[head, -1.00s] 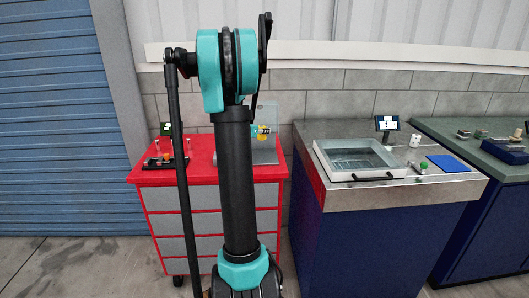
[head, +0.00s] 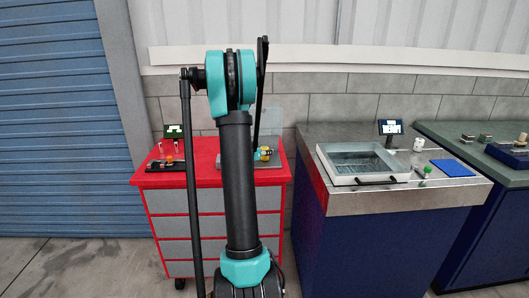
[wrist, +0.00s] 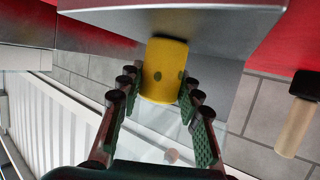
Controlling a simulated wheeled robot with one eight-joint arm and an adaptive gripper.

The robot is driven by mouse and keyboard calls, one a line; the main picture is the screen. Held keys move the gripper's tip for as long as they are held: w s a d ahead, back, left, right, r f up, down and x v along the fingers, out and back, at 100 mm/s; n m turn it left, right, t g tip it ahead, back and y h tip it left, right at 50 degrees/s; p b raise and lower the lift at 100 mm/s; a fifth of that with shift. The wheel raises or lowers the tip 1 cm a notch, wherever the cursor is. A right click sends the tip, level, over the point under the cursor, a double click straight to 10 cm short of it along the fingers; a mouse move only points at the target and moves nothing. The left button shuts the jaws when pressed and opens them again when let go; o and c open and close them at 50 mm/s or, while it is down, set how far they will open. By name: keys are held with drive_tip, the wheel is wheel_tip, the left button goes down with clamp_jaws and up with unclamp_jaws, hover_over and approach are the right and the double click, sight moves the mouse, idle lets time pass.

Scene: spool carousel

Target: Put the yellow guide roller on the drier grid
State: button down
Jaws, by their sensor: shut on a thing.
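The yellow guide roller (wrist: 163,72) is between the fingers of my gripper (wrist: 162,90) in the wrist view. The fingers are shut on its two sides. Its far end is close to a grey metal plate, and I cannot tell whether they touch. In the head view the yellow roller (head: 265,153) shows small over the red cabinet, beside my arm, which hides part of that area. The drier grid (head: 358,159) appears to be the mesh inside the pale open-topped box on the steel counter to the right.
The red cabinet (head: 207,180) bears a black rack (head: 160,164) and a small screen. A clear panel stands behind the grey plate. The steel counter (head: 335,206) holds a blue pad (head: 452,167), a white container (head: 418,144) and a screen (head: 390,127). A dark-green bench stands farther right.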

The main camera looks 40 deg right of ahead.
drive_tip(key=shift+f, duration=0.15)
drive_tip(key=c, duration=1)
unclamp_jaws()
drive_tip(key=shift+c, duration=0.2)
drive_tip(key=shift+s+a+r, duration=0.1)
drive_tip(key=shift+a+r, duration=0.15)
drive_tip(key=v, duration=1.2)
drive_tip(key=s+a+f+n+y, duration=0.4)
drive_tip(key=s+a, duration=0.3)
drive_tip(key=a, duration=0.4)
drive_tip(key=s+a+f+n+g+y, duration=0.1)
drive_tip(key=s+a+f+n+y, duration=0.3)
drive_tip(key=s+a, duration=0.4)
drive_tip(key=s+a+f+n+y, duration=0.4)
drive_tip(key=s+a, duration=0.4)
drive_tip(key=a, duration=0.5)
drive_tip(key=shift+s+a+n+g+y, duration=0.2)
drive_tip(key=shift+a+n+g+y, duration=0.1)
drive_tip(key=shift+a+n+g, duration=0.15)
drive_tip(key=shift+d+f, duration=0.1)
